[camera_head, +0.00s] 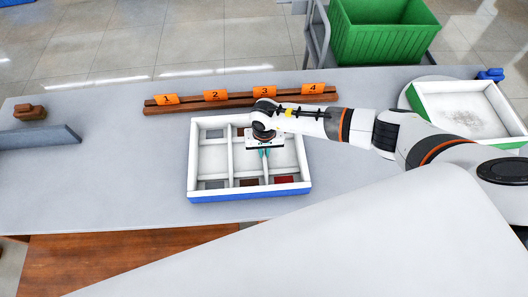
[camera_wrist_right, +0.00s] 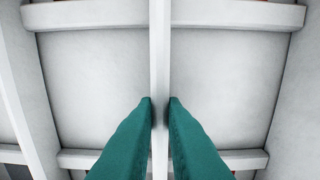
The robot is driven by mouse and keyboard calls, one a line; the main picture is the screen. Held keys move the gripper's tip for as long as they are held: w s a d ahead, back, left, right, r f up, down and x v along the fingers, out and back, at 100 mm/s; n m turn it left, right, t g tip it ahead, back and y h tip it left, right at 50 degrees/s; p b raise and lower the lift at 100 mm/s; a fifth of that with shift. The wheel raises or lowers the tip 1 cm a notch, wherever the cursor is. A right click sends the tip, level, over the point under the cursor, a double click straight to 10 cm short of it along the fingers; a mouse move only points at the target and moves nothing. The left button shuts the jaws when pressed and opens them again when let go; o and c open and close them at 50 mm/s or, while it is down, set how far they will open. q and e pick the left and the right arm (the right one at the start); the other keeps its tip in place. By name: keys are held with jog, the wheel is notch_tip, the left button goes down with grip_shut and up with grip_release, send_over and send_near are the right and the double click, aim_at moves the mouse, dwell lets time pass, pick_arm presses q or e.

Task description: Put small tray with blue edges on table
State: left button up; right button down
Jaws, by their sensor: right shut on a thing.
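The small white tray with blue edges (camera_head: 250,194) is in the middle of the grey table (camera_head: 110,185) in the head view. It is divided into several compartments, and some hold small dark or red pieces. My right gripper (camera_head: 265,153) reaches down into the tray from above. In the right wrist view its two teal fingers (camera_wrist_right: 160,107) are shut on a thin white divider (camera_wrist_right: 160,40) of the tray. I cannot tell whether the tray's underside touches the table. My left gripper is not in view.
A brown rail with orange number tags (camera_head: 240,95) lies behind the tray. A white tray with green edges (camera_head: 465,112) is at the right. A grey-blue bar (camera_head: 40,137) and brown block (camera_head: 30,112) are at the left. A green crate (camera_head: 383,35) stands beyond the table.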

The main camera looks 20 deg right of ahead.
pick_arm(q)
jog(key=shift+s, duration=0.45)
pick_arm(e)
jog(key=shift+r, duration=0.1)
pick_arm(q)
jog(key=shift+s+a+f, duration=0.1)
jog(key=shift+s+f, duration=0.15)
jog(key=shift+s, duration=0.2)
pick_arm(e)
jog(key=c, duration=1.5)
grip_release()
